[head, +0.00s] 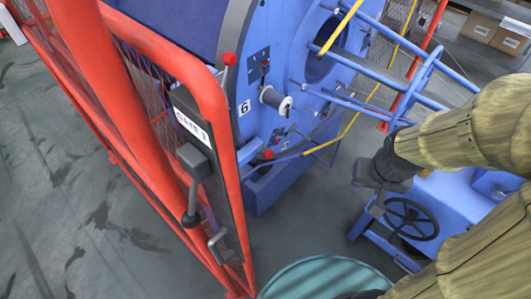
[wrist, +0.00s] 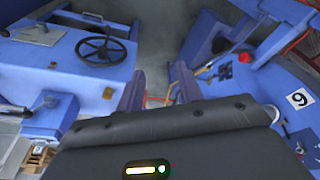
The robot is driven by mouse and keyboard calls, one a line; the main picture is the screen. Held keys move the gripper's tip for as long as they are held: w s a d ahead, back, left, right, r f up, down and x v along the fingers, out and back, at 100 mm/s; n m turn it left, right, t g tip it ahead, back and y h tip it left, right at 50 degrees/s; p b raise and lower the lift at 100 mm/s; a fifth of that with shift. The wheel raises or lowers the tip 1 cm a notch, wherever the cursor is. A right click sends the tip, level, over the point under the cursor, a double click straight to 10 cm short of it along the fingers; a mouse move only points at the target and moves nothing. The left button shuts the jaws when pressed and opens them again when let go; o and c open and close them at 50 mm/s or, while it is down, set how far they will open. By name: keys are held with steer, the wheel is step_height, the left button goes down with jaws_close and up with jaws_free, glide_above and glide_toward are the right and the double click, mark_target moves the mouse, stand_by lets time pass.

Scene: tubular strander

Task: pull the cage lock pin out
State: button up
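My gripper (head: 368,184) is at the right in the head view, past the tan-sleeved arm. In the wrist view its two fingers (wrist: 158,84) stand apart, with only floor and machine seen between them. I cannot tell for sure which part is the cage lock pin. A red knob (head: 268,154) sits low on the blue machine, left of my gripper and apart from it. A red knob also shows in the wrist view (wrist: 245,57), right of the fingers. Another red-knobbed lever (head: 264,65) is above the number 6 plate.
A red mesh gate (head: 215,120) stands at the left, close to the machine (head: 285,60). A blue unit with a black handwheel (head: 411,219) is below my gripper; the handwheel also shows in the wrist view (wrist: 101,49). A teal round top (head: 325,280) is at the bottom.

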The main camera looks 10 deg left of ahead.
steer(key=shift+o, duration=0.4)
steer(key=o, duration=0.3)
steer(key=shift+f, duration=0.1)
steer(key=w+a+f+n+t+y+b, duration=0.15)
steer(key=w+f+n+t+b, duration=0.25)
steer(key=w+f+n+b, duration=0.75)
steer(key=w+a+f+n+y+b, duration=0.1)
steer(key=a+f+n+y+b, duration=0.1)
steer(key=a+f+n+y, duration=0.1)
steer(key=a+f+n+t+y+b, duration=0.1)
steer(key=a+f+n+y+b, duration=0.2)
steer(key=a+f+y, duration=0.2)
steer(key=w+a+f+n+t+y+b, duration=0.1)
steer(key=a+f+n+y+b, duration=0.2)
steer(key=f+y, duration=0.2)
steer(key=shift+w+a+f+n+y, duration=0.3)
steer(key=shift+a+f+y, duration=0.1)
steer(key=shift+y, duration=0.15)
